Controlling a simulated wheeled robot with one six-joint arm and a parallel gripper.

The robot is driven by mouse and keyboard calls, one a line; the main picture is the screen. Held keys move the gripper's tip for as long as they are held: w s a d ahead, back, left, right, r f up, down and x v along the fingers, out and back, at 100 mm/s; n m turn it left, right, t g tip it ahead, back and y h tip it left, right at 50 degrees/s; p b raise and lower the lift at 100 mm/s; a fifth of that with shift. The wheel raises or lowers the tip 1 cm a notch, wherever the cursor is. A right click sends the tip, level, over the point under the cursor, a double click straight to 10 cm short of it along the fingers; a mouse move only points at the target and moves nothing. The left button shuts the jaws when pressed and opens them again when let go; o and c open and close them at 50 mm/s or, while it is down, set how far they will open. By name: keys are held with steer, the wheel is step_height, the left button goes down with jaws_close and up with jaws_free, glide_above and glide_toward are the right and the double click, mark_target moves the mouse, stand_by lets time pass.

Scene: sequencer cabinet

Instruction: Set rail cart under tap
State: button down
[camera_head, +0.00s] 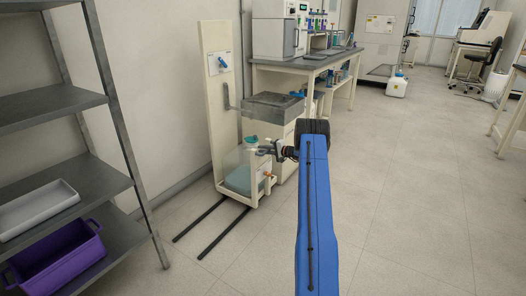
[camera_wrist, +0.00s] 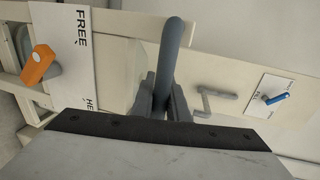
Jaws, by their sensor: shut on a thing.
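The rail cart (camera_head: 237,180) is a cream frame with a clear-walled container and a teal funnel (camera_head: 251,141) on top. It stands at the far end of two dark floor rails (camera_head: 200,218), beside the tall cream panel. My gripper (camera_head: 268,150) reaches the cart's upper right side. In the wrist view, my gripper (camera_wrist: 168,104) is shut on a grey bar-shaped handle (camera_wrist: 172,48). An orange knob (camera_wrist: 40,65) sits by a white plate (camera_wrist: 85,45) reading FREE. The panel carries a blue lever (camera_head: 222,62) and a grey bent pipe (camera_head: 228,97), perhaps the tap.
A bench (camera_head: 310,62) with instruments stands behind. A grey shelf rack (camera_head: 100,180) with a white tray (camera_head: 35,208) and purple bin (camera_head: 60,255) stands at left.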

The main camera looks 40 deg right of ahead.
steer(key=shift+d, duration=0.2)
steer(key=c, duration=1.7)
jaws_free()
steer(key=shift+d, duration=0.1)
steer(key=shift+s, duration=0.1)
steer(key=v, duration=1.7)
steer(key=shift+s+f, duration=0.1)
steer(key=shift+s, duration=0.05)
